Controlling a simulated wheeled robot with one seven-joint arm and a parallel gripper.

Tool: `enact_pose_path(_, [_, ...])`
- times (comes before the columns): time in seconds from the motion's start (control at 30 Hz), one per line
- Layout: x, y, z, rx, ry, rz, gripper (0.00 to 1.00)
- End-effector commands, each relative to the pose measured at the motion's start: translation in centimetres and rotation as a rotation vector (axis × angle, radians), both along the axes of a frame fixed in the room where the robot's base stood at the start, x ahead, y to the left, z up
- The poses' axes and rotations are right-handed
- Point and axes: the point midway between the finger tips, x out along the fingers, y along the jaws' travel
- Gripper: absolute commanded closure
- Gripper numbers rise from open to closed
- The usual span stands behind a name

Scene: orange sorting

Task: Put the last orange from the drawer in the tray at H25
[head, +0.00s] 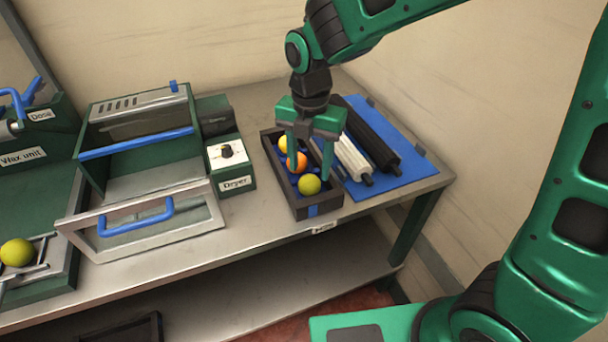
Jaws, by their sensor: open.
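A dark tray (303,206) stands near the right end of the bench. It holds a row of fruits: a yellow one (284,144) at the back, an orange one (297,162) in the middle and a yellow-green one (309,184) at the front. My gripper (309,165) points down over the tray, open, with its fingers apart around the middle of the row. The left finger overlaps the orange fruit in the picture; whether it touches is unclear. A small label on the bench edge below the tray is too small to read. I cannot make out a drawer for certain.
The dryer (135,160) is left of the tray, its clear front panel (150,232) lowered towards the bench edge. A yellow-green fruit (17,252) rests on a holder by the wax unit (22,185). Black and white rollers (352,158) lie on a blue mat (402,174) at right.

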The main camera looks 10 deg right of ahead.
Motion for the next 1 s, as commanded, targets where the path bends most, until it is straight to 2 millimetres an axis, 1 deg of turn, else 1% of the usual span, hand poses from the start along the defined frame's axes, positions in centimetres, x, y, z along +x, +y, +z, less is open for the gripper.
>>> enact_pose_path(0.03, [0.1,0.0,1.2,0.003,-0.005,0.000,0.50])
enact_pose_path(0.1, [0.1,0.0,2.5,0.003,-0.004,0.000,0.50])
enact_pose_path(0.2, [0.1,0.0,4.3,0.002,-0.003,0.000,0.50])
enact_pose_path(0.33, [0.1,0.1,6.1,0.001,-0.002,0.000,0.50])
enact_pose_path(0.5, [0.0,0.1,7.2,0.000,0.000,0.001,0.50])
enact_pose_path(0.8, [0.0,-0.1,7.4,-0.001,0.000,-0.010,0.50])
enact_pose_path(0.87, [0.0,-0.9,7.4,-0.003,-0.001,-0.053,0.50])
enact_pose_path(0.97, [0.1,-3.8,7.7,-0.006,-0.007,-0.223,0.50])
enact_pose_path(1.0, [0.1,-5.6,7.8,-0.010,-0.009,-0.328,0.50])
